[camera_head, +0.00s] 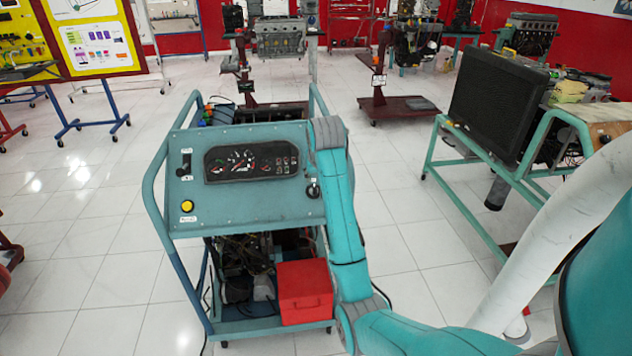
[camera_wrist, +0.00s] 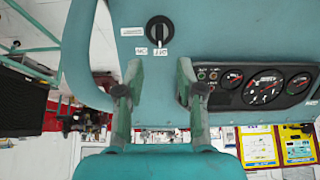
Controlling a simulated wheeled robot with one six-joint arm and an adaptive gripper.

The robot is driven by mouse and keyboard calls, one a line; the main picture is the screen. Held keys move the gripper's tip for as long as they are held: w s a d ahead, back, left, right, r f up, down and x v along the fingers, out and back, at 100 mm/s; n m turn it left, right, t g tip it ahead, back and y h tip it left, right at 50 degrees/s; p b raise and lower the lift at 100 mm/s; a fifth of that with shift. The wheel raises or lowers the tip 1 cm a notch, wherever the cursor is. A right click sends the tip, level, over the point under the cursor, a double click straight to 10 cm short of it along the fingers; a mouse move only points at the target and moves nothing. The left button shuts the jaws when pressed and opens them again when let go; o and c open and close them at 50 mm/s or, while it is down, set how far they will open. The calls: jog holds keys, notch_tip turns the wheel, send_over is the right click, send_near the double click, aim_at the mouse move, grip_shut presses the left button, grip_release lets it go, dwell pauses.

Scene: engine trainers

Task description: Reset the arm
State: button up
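My arm shows in the head view as teal, grey-jointed links rising in front of the right side of a teal engine trainer's control panel (camera_head: 245,205). My gripper is not clearly seen there. In the wrist view my gripper (camera_wrist: 159,70) has its two green fingers apart with nothing between them. The panel fills the upper part of that view, turned upside down. A black rotary switch (camera_wrist: 159,30) with small white labels lies beyond the gap between the fingertips, apart from them. This switch also shows in the head view (camera_head: 313,189), just left of my arm.
The trainer has a gauge cluster (camera_head: 251,163), a yellow button (camera_head: 187,206) and a red box (camera_head: 304,292) low in its frame. Another trainer with a black radiator (camera_head: 497,103) stands at right.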

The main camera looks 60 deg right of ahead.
jog(key=shift+s+a+r, duration=0.25)
jog(key=shift+r, duration=0.25)
jog(key=a+f+n+t, duration=0.2)
jog(key=a+f+n, duration=0.1)
jog(key=a+f, duration=1.15)
jog(key=s+a+f+n+t, duration=0.1)
jog(key=s+a+f+t, duration=0.15)
jog(key=a+f, duration=0.35)
jog(key=s+a+f+n+t, duration=0.1)
jog(key=s+a+f, duration=0.3)
jog(key=a, duration=0.3)
jog(key=s+a+r+n+t+y, duration=0.2)
jog(key=s+a, duration=0.6)
jog(key=s, duration=0.3)
jog(key=s+a+r+n+t+y, duration=0.2)
jog(key=s+a, duration=0.6)
jog(key=s, duration=0.3)
jog(key=s+a+r+t+y, duration=0.1)
jog(key=s+a+r, duration=0.1)
jog(key=s+r, duration=0.5)
jog(key=shift+r+n, duration=0.3)
jog(key=shift+n, duration=0.1)
